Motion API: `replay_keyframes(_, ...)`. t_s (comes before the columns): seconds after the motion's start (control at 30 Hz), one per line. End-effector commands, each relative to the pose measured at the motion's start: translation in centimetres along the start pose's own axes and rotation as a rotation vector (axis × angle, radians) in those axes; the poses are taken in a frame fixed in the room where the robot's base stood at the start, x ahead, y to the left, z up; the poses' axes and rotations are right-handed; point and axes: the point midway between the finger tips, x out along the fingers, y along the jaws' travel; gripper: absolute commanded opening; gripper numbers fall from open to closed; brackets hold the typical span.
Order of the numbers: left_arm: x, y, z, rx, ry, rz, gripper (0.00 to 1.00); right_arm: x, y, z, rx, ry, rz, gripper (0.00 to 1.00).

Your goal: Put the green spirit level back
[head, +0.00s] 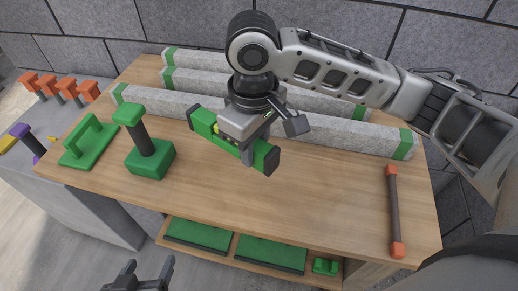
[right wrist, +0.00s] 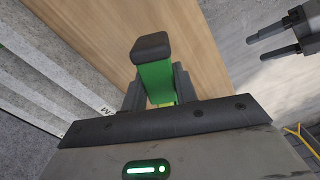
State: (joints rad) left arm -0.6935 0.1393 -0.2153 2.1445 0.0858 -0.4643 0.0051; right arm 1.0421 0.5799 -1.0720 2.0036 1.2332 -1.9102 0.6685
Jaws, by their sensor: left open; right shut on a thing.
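The green spirit level (head: 203,122) has dark end caps and is held above the wooden bench top, slanting down to the right in the head view. My right gripper (head: 249,153) is shut on it near its middle, pointing down. The level also shows in the right wrist view (right wrist: 155,82), one dark-capped end toward the top and the rest hidden behind the gripper body. My left gripper (head: 141,279) is open and empty at the bottom of the head view, in front of the bench. It also shows at the upper right of the right wrist view (right wrist: 283,41).
The wooden bench (head: 330,195) carries several grey bars (head: 345,132) with green ends at the back. A lower shelf holds green slabs (head: 270,252).

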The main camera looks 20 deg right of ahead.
Motion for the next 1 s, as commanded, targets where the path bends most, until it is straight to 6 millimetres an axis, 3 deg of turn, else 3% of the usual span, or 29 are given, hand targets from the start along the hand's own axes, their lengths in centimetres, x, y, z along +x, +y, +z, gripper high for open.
replay_keyframes(0.07, 0.1, 0.0, 0.0, -0.002, 0.008, 0.002, 0.67, 1.1, 2.0, -0.8, 0.008, -0.001, 0.003, 0.0)
replay_keyframes(0.3, 0.3, 0.1, -0.5, -0.011, 0.029, 0.007, 0.67, 5.0, 4.6, -2.1, 0.002, 0.0, 0.0, 0.0)
replay_keyframes(0.57, 0.4, 0.1, -0.4, -0.016, 0.031, 0.009, 0.67, 6.4, 5.7, -2.6, 0.002, 0.001, 0.0, 0.0)
replay_keyframes(0.8, 0.5, 0.1, -0.5, -0.024, 0.042, 0.012, 0.67, 9.6, 5.9, -2.7, 0.0, 0.002, 0.001, 0.0)
replay_keyframes(1.0, 0.4, 0.1, -0.9, -0.024, 0.048, 0.012, 0.67, 9.6, 5.9, -2.8, 0.0, 0.003, 0.001, 0.0)
